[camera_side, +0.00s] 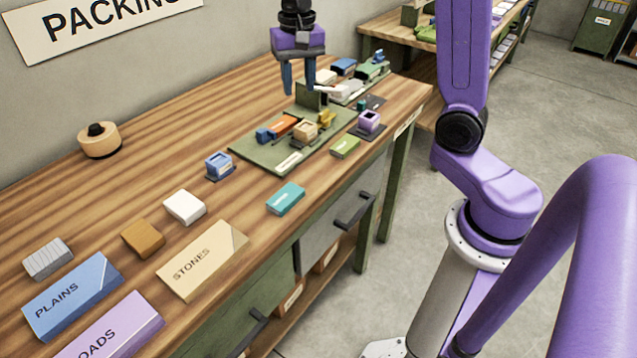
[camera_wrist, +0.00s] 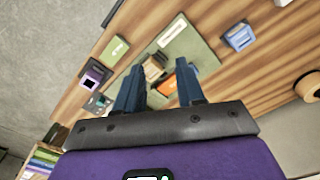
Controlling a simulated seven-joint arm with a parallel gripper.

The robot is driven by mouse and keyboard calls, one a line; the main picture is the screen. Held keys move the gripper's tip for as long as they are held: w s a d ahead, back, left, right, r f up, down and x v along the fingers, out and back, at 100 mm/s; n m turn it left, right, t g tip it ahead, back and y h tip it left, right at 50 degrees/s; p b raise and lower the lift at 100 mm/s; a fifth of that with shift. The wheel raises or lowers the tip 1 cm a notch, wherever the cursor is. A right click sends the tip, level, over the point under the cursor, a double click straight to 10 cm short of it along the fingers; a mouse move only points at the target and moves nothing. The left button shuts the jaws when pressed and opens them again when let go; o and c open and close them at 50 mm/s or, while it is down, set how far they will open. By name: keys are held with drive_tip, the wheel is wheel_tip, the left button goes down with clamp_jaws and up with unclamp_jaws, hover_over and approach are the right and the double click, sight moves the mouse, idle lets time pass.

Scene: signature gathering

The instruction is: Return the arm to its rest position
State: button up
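My gripper (camera_side: 299,78) hangs above the far part of the wooden workbench (camera_side: 120,188), its two blue fingers pointing down. The fingers stand apart with nothing between them. In the wrist view my gripper (camera_wrist: 160,92) also shows spread fingers, with a green board beyond them. The green board (camera_side: 252,153) lies on the bench below and in front of my gripper, holding an orange block, a tan block (camera_side: 304,131) and several small pieces. My arm's purple links rise at the right of the side view.
Blue (camera_side: 219,166), white (camera_side: 185,207), brown (camera_side: 143,239) and teal (camera_side: 286,199) blocks lie along the bench. Labelled boxes, including STONES (camera_side: 203,261), lie at the near end. A round wooden item (camera_side: 99,141) stands by the wall. The bench's back left is clear.

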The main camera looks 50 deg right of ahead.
drive_tip(key=s+a+f+n, duration=0.1)
drive_tip(key=s+a+n, duration=0.35)
drive_tip(key=s, duration=0.25)
drive_tip(key=s+a+f+n, duration=0.1)
drive_tip(key=s+a+n, duration=0.2)
drive_tip(key=s+n, duration=0.25)
drive_tip(key=s+f+n, duration=0.3)
drive_tip(key=s+n, duration=0.6)
drive_tip(key=s, duration=0.6)
drive_tip(key=shift+d, duration=0.45)
